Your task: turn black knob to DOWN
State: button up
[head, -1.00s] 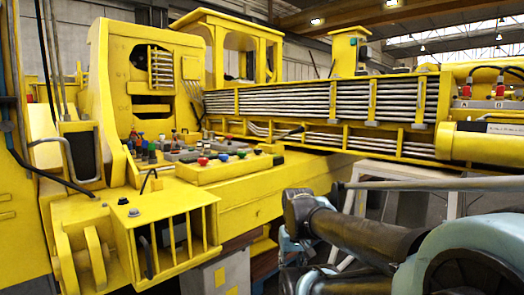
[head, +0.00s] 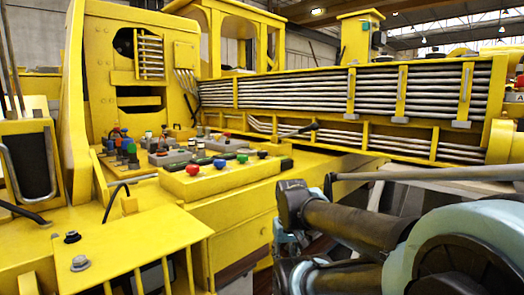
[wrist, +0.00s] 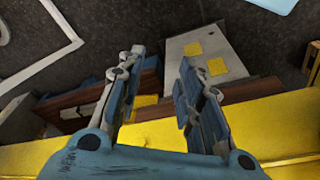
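In the head view a yellow control box (head: 212,180) carries a row of coloured knobs. A red knob (head: 192,171), a green knob (head: 219,163) and a blue knob (head: 242,158) sit on its top. A small black knob (head: 262,154) is at the right end of the row; its setting and any DOWN marking are too small to read. My gripper (wrist: 158,68) is open and empty in the wrist view, pointing toward the floor over a yellow edge. No knob shows between its fingers. In the head view my gripper cannot be made out.
Grey boxes (head: 171,157) with more small knobs stand behind the control box. A yellow slatted cage (head: 130,240) is at front left. Long pipes (head: 290,95) run along the yellow boom. In the wrist view, a grey cabinet (wrist: 190,50) and brown boards (wrist: 60,110) lie below.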

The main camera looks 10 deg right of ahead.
jog(key=shift+w, duration=0.3)
jog(key=shift+o, duration=1)
jog(key=shift+a, duration=0.1)
jog(key=o, duration=0.4)
notch_tip(320, 180, up, 2)
jog(key=shift+r, duration=0.15)
jog(key=shift+o, duration=0.2)
notch_tip(320, 180, up, 39)
jog(key=n+y, duration=0.4)
jog(key=n, duration=0.6)
send_over(262, 155)
jog(key=s+d, duration=0.2)
jog(key=d, duration=0.4)
jog(key=shift+t+h, duration=0.3)
jog(key=x, duration=1.6)
jog(key=shift+w+a, duration=0.2)
jog(key=c, duration=1)
